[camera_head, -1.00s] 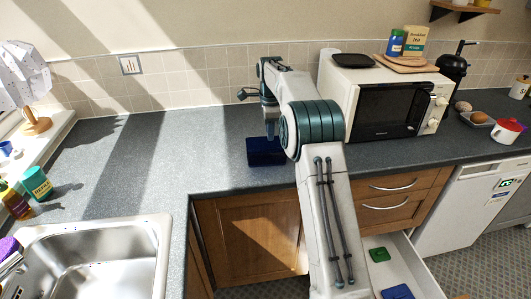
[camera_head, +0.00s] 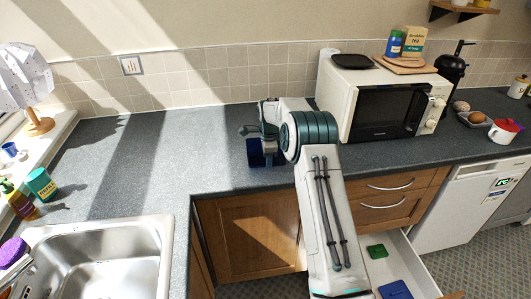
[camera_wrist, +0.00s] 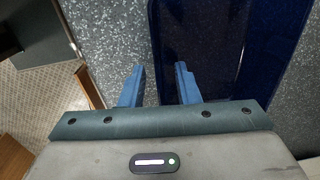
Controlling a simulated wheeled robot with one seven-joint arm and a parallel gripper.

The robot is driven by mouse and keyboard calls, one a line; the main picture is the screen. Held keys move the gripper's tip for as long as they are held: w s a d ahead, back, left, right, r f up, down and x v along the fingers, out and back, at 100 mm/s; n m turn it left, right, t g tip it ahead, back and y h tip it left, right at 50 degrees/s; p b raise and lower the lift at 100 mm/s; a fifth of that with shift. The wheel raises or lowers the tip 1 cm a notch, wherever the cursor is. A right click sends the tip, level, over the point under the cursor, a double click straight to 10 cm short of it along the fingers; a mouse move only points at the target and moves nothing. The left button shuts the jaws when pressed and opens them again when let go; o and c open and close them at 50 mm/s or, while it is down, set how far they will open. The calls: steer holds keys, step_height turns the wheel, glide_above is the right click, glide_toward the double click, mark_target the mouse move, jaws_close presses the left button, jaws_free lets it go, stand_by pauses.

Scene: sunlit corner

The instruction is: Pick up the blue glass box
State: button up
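The dark blue glass box (camera_head: 254,155) sits on the grey counter, left of the microwave, partly hidden behind my wrist. In the wrist view the box (camera_wrist: 222,45) fills the upper middle and right, with its left edge running up the picture. My gripper (camera_wrist: 160,67) is open, with two blue fingers apart. The box's left edge shows between the fingers, and the right finger overlaps the box in the picture. I cannot tell whether either finger touches it. In the head view my gripper (camera_head: 269,158) is low at the box, its fingertips hard to see.
A cream microwave (camera_head: 385,100) stands right of my arm. A sink (camera_head: 95,260) is at the front left. Below the counter an open drawer (camera_head: 418,268) holds a green item (camera_head: 377,251) and a blue item (camera_head: 396,290). The counter left of the box is clear.

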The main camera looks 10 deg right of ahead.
jaws_close()
steer(key=shift+w, duration=0.1)
